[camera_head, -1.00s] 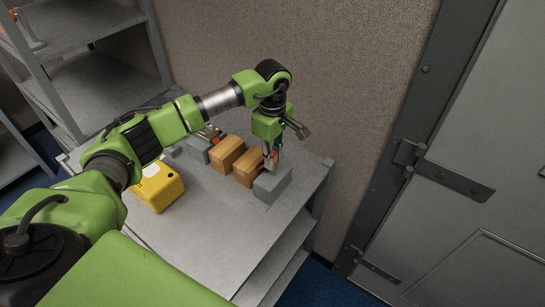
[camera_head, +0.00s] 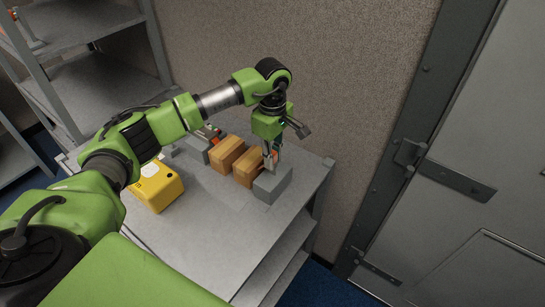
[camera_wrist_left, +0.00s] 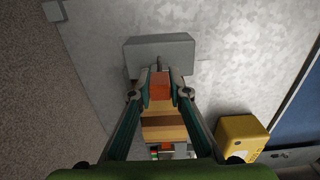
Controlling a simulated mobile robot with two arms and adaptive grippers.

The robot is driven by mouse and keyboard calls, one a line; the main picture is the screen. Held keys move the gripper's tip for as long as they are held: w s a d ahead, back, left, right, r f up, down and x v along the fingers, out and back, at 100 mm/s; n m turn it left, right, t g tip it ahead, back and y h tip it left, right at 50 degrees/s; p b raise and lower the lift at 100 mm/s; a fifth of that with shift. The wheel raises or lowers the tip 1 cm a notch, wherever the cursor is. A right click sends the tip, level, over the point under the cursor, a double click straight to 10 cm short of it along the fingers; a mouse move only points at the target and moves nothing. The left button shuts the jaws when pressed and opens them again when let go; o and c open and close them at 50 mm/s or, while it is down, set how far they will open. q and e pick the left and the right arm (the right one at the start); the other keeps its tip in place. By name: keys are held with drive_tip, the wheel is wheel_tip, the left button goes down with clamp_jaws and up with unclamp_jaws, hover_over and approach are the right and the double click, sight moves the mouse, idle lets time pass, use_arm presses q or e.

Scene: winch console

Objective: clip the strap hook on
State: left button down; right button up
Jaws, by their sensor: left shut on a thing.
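My left gripper (camera_head: 270,162) points down over the bench at the near end of the box row. In the left wrist view its fingers (camera_wrist_left: 160,72) are closed around a small orange-red piece, which may be the strap hook (camera_wrist_left: 160,88). The piece is beside a grey block (camera_head: 273,184), also seen in the left wrist view (camera_wrist_left: 160,51); I cannot tell whether they touch. The fingers partly hide the piece, and I cannot make out a hook shape. My right gripper is not in view.
Two brown boxes (camera_head: 226,153) (camera_head: 247,170) stand in line with the grey block. Another grey block (camera_head: 196,149) with a red part stands at the far end. A yellow case (camera_head: 156,187) sits on the grey bench (camera_head: 215,235). The bench front is clear.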

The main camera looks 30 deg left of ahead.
use_arm(q)
drive_tip(key=shift+f+b, duration=1.25)
idle(0.4)
drive_tip(key=c, duration=1.8)
unclamp_jaws()
drive_tip(key=shift+c, duration=0.2)
wheel_tip(320, 180, up, 12)
